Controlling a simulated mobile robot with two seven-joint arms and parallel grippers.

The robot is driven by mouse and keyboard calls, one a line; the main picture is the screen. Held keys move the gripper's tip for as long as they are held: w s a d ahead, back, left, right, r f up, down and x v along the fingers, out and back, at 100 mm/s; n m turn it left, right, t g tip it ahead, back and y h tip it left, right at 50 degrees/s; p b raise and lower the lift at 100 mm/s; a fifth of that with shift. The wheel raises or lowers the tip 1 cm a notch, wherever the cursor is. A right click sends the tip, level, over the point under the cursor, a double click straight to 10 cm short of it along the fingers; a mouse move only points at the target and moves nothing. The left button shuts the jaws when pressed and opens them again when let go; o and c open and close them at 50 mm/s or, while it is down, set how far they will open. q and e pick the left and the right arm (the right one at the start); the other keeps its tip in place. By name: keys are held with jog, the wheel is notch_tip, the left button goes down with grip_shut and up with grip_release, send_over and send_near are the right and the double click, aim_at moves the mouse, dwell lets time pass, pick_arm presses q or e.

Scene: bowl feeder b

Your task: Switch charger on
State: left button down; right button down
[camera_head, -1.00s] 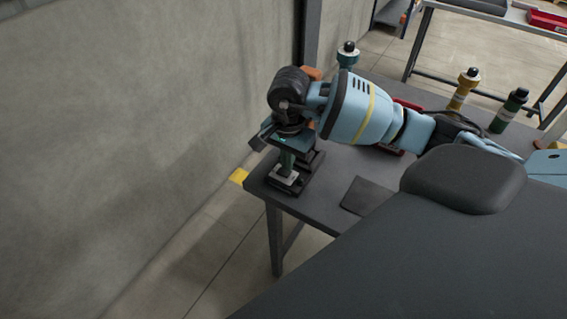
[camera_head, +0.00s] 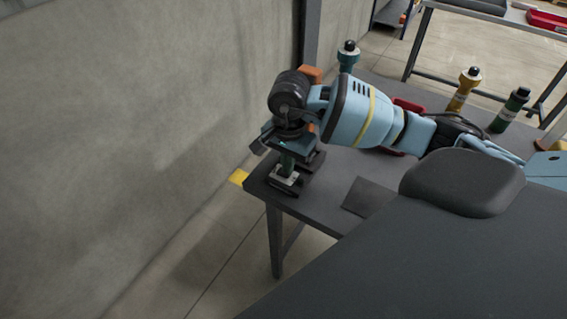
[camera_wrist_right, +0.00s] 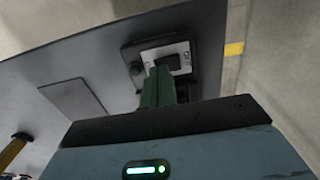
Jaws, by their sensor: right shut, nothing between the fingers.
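The charger (camera_head: 279,190) is a dark block with a light plate, near the corner of the grey table. In the right wrist view the charger (camera_wrist_right: 132,52) shows a silver plate with a black rocker switch (camera_wrist_right: 174,62) and a round dark knob beside it. My right gripper (camera_head: 286,172) points down over the plate with its green fingers shut and empty. In the wrist view its fingertips (camera_wrist_right: 158,72) cover part of the plate beside the switch. I cannot tell whether they touch it or which way the switch is set. My left gripper is not in view.
The grey table (camera_head: 325,180) bears a dark flat mat (camera_head: 368,196). Teal (camera_head: 347,57), yellow (camera_head: 464,89) and green (camera_head: 510,110) bottle-like items stand farther back. A red object (camera_head: 408,104) is partly behind my arm. A concrete wall (camera_head: 150,110) rises at left.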

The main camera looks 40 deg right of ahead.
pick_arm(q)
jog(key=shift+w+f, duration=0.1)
pick_arm(e)
jog(key=shift+f, duration=0.25)
